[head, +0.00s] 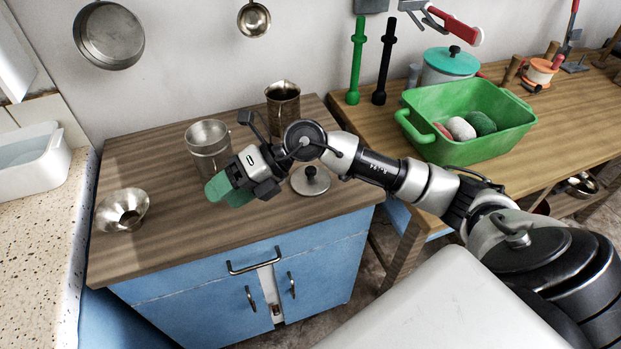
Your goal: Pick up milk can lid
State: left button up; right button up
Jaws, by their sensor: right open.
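A small round metal lid (311,186) with a dark knob lies flat on the wooden counter top; it looks like the milk can lid. An open metal can (205,150) stands upright to its left, partly hidden by my right gripper. My left gripper is not in view.
A metal funnel-like piece (122,210) lies on the counter (180,245) at left. A dark metal jug (284,105) stands behind my arm. On the right table are a green tub (470,135) and a pot with a teal lid (451,66). The counter's front is mostly clear.

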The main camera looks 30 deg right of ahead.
jog(key=w+d+f+h, duration=0.2)
jog(key=w+d+h, duration=0.1)
jog(key=d+h, duration=0.55)
jog(key=m+g+h, duration=0.1)
jog(key=m+h, duration=0.1)
jog(key=h, duration=0.1)
send_near(311, 169)
jog(key=f, duration=0.4)
jog(key=shift+s+a+h, duration=0.2)
jog(key=shift+a+h, duration=0.05)
jog(key=shift+h, duration=0.1)
jog(key=f, duration=0.2)
jog(key=w+f, duration=0.1)
jog(key=f, duration=0.1)
jog(key=f+p, duration=0.1)
jog(key=f, duration=0.1)
jog(key=shift+w+f, duration=0.1)
jog(key=shift+w, duration=0.3)
jog(key=c, duration=1)
jog(key=shift+r, duration=0.2)
